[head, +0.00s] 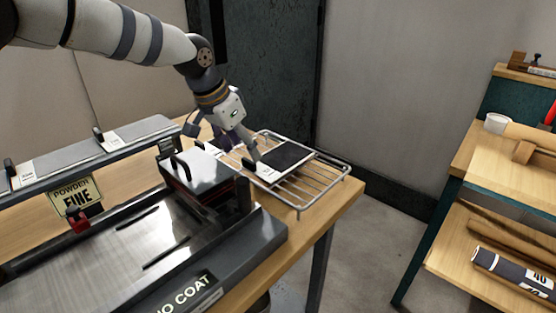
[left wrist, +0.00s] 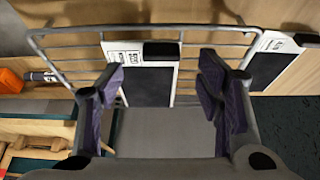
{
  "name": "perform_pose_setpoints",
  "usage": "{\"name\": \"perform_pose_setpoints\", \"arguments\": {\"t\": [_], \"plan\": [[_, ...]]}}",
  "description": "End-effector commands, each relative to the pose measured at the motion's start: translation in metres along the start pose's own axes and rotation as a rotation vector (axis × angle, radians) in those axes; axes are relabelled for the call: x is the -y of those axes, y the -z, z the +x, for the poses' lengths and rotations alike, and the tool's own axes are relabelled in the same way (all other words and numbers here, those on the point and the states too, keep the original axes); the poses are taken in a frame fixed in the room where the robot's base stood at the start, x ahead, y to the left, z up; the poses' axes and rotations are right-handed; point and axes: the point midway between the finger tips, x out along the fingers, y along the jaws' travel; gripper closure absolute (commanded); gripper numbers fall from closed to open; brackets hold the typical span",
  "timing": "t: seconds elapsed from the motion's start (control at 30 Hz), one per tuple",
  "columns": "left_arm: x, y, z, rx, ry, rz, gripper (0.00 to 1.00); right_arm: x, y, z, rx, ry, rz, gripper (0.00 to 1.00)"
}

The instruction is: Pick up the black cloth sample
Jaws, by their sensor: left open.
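The black cloth sample (head: 288,156) lies on a white backing card on a wire rack (head: 299,197) at the table's right end. In the left wrist view the sample (left wrist: 150,86) shows with a white label and a black clip (left wrist: 161,51) at its top edge. My left gripper (head: 226,143) is open above the rack's left side. In the left wrist view its purple-padded fingers (left wrist: 166,88) appear on either side of the sample, with nothing visibly gripped. Whether they touch the card cannot be told. My right gripper is not in view.
A grey coating machine (head: 190,235) with a "POWDER FINE" sign (head: 77,197) fills the table left of the rack. A second dark sample (left wrist: 266,68) lies near the rack in the left wrist view. A wooden workbench (head: 510,165) stands right, past open floor.

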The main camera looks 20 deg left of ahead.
Motion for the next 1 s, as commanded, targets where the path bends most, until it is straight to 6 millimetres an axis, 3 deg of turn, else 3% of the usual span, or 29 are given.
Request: {"name": "perform_pose_setpoints", "arguments": {"t": [0.1, 0.2, 0.47, 0.57, 0.73, 1.0], "plan": [[0.001, 0.0, 0.028, 0.008, -0.004, -0.003, 0.4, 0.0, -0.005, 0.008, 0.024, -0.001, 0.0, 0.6], [0.001, 0.001, 0.044, 0.005, -0.002, -0.001, 0.4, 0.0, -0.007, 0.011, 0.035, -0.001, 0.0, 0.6], [0.001, 0.004, 0.046, -0.003, 0.001, 0.0, 0.4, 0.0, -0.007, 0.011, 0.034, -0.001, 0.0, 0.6], [0.001, 0.004, 0.046, -0.003, 0.001, 0.0, 0.58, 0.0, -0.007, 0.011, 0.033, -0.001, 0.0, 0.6], [0.001, 0.004, 0.046, -0.002, 0.001, 0.0, 0.97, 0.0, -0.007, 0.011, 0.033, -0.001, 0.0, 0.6], [0.001, 0.003, 0.046, -0.002, 0.001, 0.0, 1.0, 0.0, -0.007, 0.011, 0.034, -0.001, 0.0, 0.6]]}}
